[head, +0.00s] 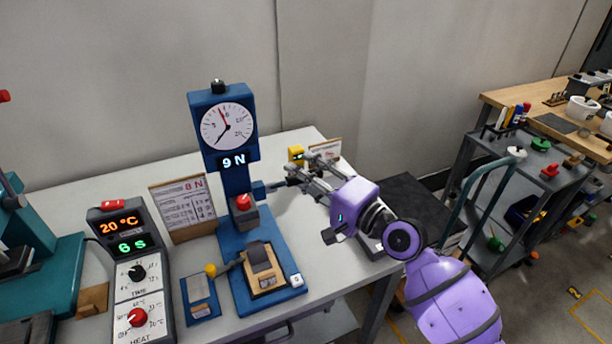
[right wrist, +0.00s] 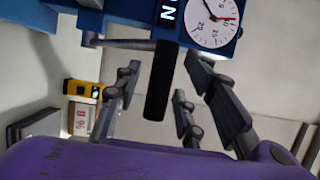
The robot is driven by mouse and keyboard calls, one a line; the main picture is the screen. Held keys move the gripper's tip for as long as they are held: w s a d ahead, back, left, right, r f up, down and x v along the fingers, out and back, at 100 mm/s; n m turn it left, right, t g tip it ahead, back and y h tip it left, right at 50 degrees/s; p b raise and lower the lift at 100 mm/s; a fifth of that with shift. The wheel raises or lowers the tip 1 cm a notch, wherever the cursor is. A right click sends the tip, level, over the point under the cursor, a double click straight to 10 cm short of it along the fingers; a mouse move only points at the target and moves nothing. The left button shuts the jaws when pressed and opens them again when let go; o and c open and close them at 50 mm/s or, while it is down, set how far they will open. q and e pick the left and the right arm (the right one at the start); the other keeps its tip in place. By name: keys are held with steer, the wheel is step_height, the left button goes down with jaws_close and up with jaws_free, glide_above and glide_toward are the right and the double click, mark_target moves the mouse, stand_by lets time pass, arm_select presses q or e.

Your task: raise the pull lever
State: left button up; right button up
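The blue test stand (head: 238,178) stands on the grey table with a round dial and a display reading 9 N. The pull lever (head: 276,185) sticks out from the right side of its column toward my right gripper. In the right wrist view, the lever's black grip (right wrist: 162,80) shows at the end of a grey rod. My right gripper (head: 302,176) is open beside the stand. In the right wrist view, the grip appears between its spread fingers, with gaps on both sides; whether they touch cannot be told. My left gripper is not in view.
A control box (head: 129,272) reading 20 °C and 6 s stands at the left, near a teal machine (head: 45,265). A card marked 8 N (head: 182,205) stands behind. A yellow device (head: 296,154) sits behind my gripper. A trolley (head: 520,180) stands at the right.

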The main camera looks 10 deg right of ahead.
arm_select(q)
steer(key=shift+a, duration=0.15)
arm_select(e)
jaws_close()
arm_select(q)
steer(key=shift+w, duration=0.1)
